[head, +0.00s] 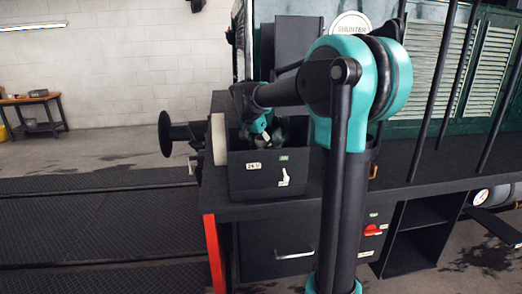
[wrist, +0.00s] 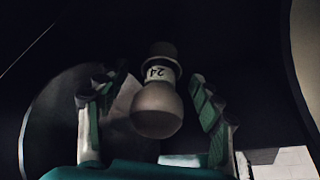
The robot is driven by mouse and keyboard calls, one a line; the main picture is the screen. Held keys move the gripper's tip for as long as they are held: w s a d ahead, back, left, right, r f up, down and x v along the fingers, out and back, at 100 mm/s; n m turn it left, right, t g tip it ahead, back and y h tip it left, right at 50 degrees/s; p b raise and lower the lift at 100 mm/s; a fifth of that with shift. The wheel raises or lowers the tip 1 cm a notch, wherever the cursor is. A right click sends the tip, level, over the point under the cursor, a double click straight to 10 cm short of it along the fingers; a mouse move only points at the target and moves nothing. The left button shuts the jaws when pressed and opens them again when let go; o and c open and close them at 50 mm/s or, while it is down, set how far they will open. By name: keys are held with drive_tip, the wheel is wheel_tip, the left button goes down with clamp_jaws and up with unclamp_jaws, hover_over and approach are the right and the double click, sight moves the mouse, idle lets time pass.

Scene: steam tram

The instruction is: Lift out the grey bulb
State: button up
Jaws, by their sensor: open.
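The grey bulb (wrist: 157,108) shows in the wrist view, with a white band marked "24" and a dark cap above its round glass. It sits between the two fingers of my gripper (wrist: 155,112). The fingers stand apart, with a gap visible on each side of the bulb. In the head view my gripper (head: 262,130) reaches down into the open top of a black box (head: 266,182) marked "24 V". My arm and the box wall hide most of the inside there, and I cannot make out the bulb in that view.
The box stands on a black bench with a drawer (head: 280,250) and a red switch (head: 372,230). A cream disc (head: 218,139) is at the box's left side. Black upright poles (head: 446,85) rise on the right. Tracks and floor lie open on the left.

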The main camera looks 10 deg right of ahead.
drive_tip(key=shift+f, duration=0.1)
drive_tip(key=shift+c, duration=0.4)
drive_tip(key=c, duration=1.2)
wheel_tip(320, 180, up, 20)
drive_tip(key=shift+r, duration=0.1)
drive_tip(key=shift+c, duration=0.4)
